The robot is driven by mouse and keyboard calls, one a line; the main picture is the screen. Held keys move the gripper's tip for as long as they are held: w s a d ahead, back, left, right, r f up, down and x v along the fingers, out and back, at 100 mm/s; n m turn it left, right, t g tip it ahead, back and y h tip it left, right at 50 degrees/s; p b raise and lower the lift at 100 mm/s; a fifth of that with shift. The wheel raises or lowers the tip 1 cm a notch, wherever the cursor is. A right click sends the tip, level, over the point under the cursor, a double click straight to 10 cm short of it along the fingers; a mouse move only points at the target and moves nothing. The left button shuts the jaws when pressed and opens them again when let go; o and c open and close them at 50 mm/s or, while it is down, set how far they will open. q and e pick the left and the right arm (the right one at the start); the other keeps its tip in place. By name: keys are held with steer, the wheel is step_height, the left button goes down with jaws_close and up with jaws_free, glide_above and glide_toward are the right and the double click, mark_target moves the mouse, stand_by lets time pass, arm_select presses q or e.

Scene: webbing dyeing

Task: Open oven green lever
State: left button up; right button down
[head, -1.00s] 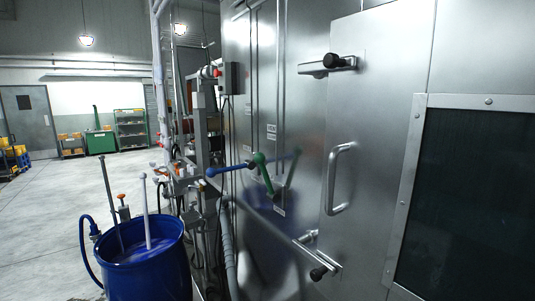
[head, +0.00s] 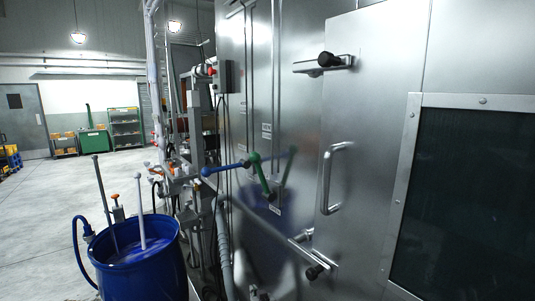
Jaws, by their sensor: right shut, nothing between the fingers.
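The green lever (head: 262,176) is on the oven's steel side, pointing down and slightly right from its pivot. A blue lever (head: 224,168) reaches left from beside the same pivot, its ball end outward. The oven (head: 300,130) fills the right half of the head view, and its steel mirrors the levers. The tip of my right gripper (head: 258,293) just shows at the bottom edge, shut and empty, well below the green lever and apart from it. The rest of it is out of frame. My left gripper is not in view.
A blue barrel (head: 150,275) with upright rods stands at the lower left, with a blue hose beside it. Pipes and valves (head: 185,170) stand behind. The oven door has a handle (head: 328,178) and latches (head: 325,62). Open floor lies at left.

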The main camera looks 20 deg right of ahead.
steer(key=w+d+r+m+t, duration=0.1)
steer(key=w+r+m+t, duration=0.15)
steer(key=r, duration=1.35)
steer(key=w+d+r+m+t, duration=0.1)
steer(key=w+r+t, duration=0.15)
steer(key=r, duration=1.25)
steer(key=s+d+r+m+t+h, duration=0.1)
steer(key=s+r+m, duration=0.1)
steer(key=r, duration=0.5)
steer(key=s+d+r+m+t+h, duration=0.1)
steer(key=s+d+r+m, duration=0.1)
steer(key=r, duration=0.6)
steer(key=s+d+r+m, duration=0.1)
steer(key=s+r+m, duration=0.3)
steer(key=r, duration=0.4)
steer(key=shift+s+d+r+m+t+h, duration=0.25)
steer(key=shift+d+m+t+h, duration=0.15)
steer(key=shift+m, duration=0.35)
steer(key=shift+w, duration=0.15)
steer(key=p+x, duration=0.3)
steer(key=x, duration=0.6)
steer(key=shift+w+p, duration=0.3)
